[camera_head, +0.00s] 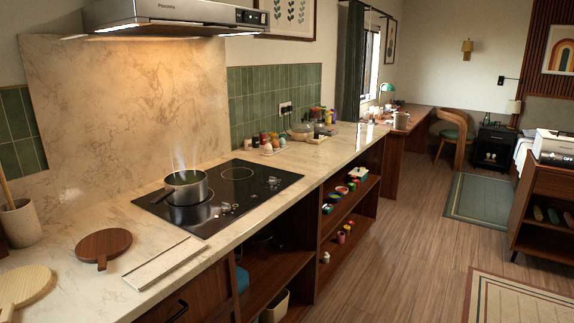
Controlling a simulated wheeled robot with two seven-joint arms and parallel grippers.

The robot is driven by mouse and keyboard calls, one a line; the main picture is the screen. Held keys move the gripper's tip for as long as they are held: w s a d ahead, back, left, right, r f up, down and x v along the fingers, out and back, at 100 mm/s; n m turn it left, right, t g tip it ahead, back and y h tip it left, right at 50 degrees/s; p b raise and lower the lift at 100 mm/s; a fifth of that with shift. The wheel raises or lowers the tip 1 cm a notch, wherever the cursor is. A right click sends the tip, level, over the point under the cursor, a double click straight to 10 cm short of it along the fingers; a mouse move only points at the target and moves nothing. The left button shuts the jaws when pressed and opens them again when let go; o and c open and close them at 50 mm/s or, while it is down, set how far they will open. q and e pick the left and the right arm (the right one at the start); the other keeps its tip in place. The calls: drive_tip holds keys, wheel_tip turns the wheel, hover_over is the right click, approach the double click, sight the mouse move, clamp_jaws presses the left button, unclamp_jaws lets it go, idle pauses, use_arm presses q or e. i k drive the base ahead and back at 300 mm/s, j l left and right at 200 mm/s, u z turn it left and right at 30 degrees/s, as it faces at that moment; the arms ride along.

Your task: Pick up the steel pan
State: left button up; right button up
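A small steel pan (186,187) sits upright on the left part of the black cooktop (256,186). Its inside looks dark, and faint steam rises above it. Neither of my grippers shows in the head view.
A dark round wooden board (103,246) and a pale flat slab (165,262) lie left of the cooktop, with a light wooden board (22,287) nearer. Small jars (264,139) stand behind it. The wooden floor (400,240) before the counter is clear.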

sight(185, 188)
drive_tip(key=i+l+u, duration=0.15)
drive_tip(key=l, duration=0.2)
drive_tip(key=i+l+u, duration=0.15)
drive_tip(key=l, duration=0.25)
drive_tip(key=i+l+u, duration=0.15)
drive_tip(key=l, duration=0.25)
drive_tip(key=i+l+u, duration=0.15)
drive_tip(key=l, duration=0.3)
drive_tip(key=i+l+u, duration=0.15)
drive_tip(key=l, duration=0.25)
drive_tip(key=k, duration=0.05)
